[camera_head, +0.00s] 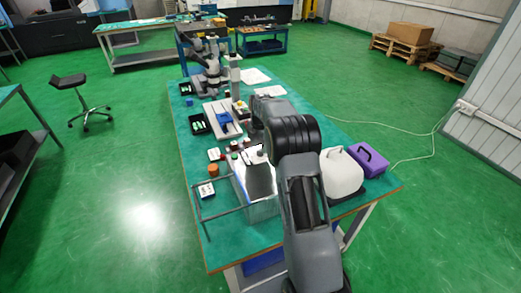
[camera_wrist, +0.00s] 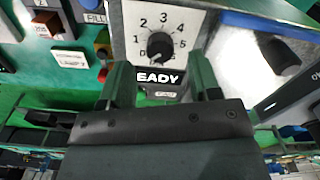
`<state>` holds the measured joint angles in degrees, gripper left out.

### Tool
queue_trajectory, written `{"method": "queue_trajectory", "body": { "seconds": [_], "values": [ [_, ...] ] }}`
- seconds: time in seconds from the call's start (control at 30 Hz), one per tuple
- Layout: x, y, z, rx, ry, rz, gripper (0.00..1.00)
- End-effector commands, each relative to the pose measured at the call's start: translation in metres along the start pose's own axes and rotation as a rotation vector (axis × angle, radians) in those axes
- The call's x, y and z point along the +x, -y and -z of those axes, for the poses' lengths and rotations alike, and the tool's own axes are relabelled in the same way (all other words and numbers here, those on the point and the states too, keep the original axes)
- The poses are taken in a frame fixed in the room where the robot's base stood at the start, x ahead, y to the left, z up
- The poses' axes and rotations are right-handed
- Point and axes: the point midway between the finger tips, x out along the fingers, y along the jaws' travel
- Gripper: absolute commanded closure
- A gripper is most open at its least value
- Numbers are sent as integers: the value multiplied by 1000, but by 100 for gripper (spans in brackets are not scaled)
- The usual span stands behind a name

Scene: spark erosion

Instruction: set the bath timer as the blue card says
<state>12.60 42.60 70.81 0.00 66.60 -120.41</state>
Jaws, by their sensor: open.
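The timer panel (camera_wrist: 128,18) is a pale face in the wrist view, with a black round knob (camera_wrist: 160,46) and a scale whose figures include 2, 3, 4 and 5. A small pale mark shows on the knob's lower side; I cannot read its exact setting. A dark display (camera_wrist: 163,77) below reads "EADY", its left end hidden by a finger. My gripper (camera_wrist: 162,80) is open and empty, its fingers below and to either side of the knob, apart from it. I cannot make out a blue card in either view.
In the wrist view a "FILL" label (camera_wrist: 93,6), a red button (camera_wrist: 102,38) and a white card (camera_wrist: 71,59) lie left of the panel. In the head view a white canister (camera_head: 341,174) and a purple case (camera_head: 370,160) stand right of my arm on the green bench (camera_head: 225,246).

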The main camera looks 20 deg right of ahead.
Motion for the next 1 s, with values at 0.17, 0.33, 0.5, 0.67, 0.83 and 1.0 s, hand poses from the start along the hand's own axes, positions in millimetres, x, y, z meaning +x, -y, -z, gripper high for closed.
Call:
{"method": "queue_trajectory", "body": {
  "seconds": [0.17, 0.33, 0.5, 0.67, 0.83, 1.0],
  "values": [
    [20, 0, 0, 0, -1, 1, 43],
    [30, 0, 0, 0, 0, 1, 43],
    [32, 0, 0, 0, 0, 0, 43],
    [32, 0, 0, 0, 0, 0, 43],
    [32, 0, 0, 0, 0, 0, 58],
    [32, 0, 0, 0, 0, 0, 75]
  ]
}}
